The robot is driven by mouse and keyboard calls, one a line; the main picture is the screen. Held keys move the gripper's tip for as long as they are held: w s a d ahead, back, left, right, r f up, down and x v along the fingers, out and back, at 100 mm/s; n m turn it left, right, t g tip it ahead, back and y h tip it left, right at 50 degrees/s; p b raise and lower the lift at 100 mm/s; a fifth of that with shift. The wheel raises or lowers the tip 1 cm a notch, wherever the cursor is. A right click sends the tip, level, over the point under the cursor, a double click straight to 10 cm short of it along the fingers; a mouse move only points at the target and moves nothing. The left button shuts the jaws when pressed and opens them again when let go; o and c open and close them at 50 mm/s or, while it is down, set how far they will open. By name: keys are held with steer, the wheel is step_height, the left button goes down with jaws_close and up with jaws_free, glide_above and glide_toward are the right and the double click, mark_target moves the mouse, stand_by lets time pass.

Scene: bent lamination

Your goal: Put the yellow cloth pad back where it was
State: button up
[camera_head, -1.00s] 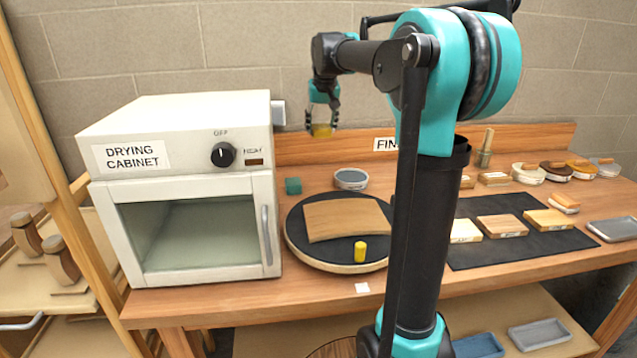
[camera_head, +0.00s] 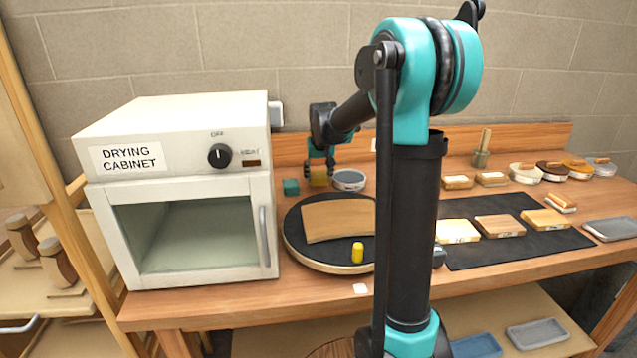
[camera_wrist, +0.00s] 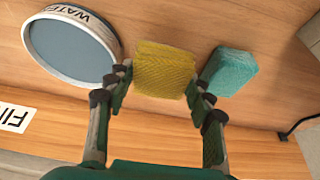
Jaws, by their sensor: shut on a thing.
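The yellow cloth pad (camera_wrist: 165,70) is between the two fingers of my gripper (camera_wrist: 160,88) in the wrist view, and the fingers are shut on it. In the head view the pad (camera_head: 320,177) shows below my gripper (camera_head: 319,160), low over the back of the bench or on it; I cannot tell whether it touches the wood. A teal pad (camera_wrist: 230,72) lies just right of it in the wrist view and left of it in the head view (camera_head: 291,187). The round water dish (camera_wrist: 72,48) is on the other side, close by.
The drying cabinet (camera_head: 175,190) stands at the left. A black turntable (camera_head: 300,243) with a curved wooden piece (camera_head: 337,219) and a yellow peg (camera_head: 357,253) is in front. A dark mat (camera_head: 490,255) with several blocks lies at the right.

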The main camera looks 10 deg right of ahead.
mark_target(319, 177)
steer(key=shift+f, duration=1.5)
steer(key=o, duration=1.1)
steer(key=shift+f, duration=0.1)
steer(key=v, duration=1.2)
